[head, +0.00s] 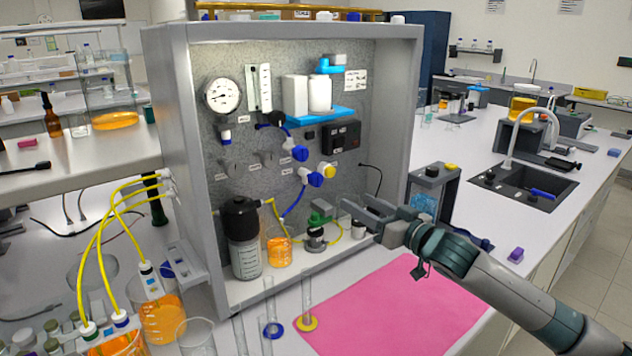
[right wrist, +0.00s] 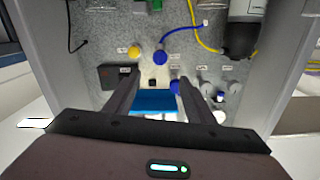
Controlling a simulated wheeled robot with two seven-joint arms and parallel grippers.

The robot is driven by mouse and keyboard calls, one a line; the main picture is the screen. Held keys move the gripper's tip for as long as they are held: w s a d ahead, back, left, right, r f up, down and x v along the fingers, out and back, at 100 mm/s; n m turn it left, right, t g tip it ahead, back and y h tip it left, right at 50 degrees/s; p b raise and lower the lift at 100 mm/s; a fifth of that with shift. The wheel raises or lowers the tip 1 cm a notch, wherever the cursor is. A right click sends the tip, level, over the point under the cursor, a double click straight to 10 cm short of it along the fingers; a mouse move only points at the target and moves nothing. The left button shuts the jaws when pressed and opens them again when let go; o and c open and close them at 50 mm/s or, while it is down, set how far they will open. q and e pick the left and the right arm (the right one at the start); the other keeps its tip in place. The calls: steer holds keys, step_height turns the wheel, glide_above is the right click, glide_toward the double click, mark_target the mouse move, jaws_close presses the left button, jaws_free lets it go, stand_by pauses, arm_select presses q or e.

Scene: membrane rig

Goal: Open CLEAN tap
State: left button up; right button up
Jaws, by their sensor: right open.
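The rig's grey back panel carries several small taps. A blue tap (head: 299,153) sits at mid-height, a second blue tap (head: 315,179) below it, and a yellow tap (head: 328,170) beside the lower blue one. The small labels are too blurred to read, so I cannot tell which is CLEAN. My right gripper (head: 364,213) is open and empty, in front of the rig's lower right opening, apart from the taps. In the upside-down right wrist view, the yellow tap (right wrist: 134,50) and lower blue tap (right wrist: 160,57) appear beyond the fingertips (right wrist: 157,80). My left gripper is not in view.
The cabinet's right wall (head: 397,125) is close to my right gripper. A black-capped bottle (head: 243,245), an orange beaker (head: 279,250) and a small green-topped pump (head: 317,235) stand on the rig floor. A pink mat (head: 400,310) lies in front, clear on top.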

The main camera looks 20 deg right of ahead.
mark_target(320, 180)
steer(key=p+x, duration=0.5)
steer(key=x, duration=1)
steer(key=shift+w+a, duration=0.15)
steer(key=shift+w, duration=0.2)
steer(key=shift+p+x, duration=0.4)
steer(key=shift+x, duration=0.5)
steer(key=shift+f, duration=0.1)
steer(key=c, duration=1.1)
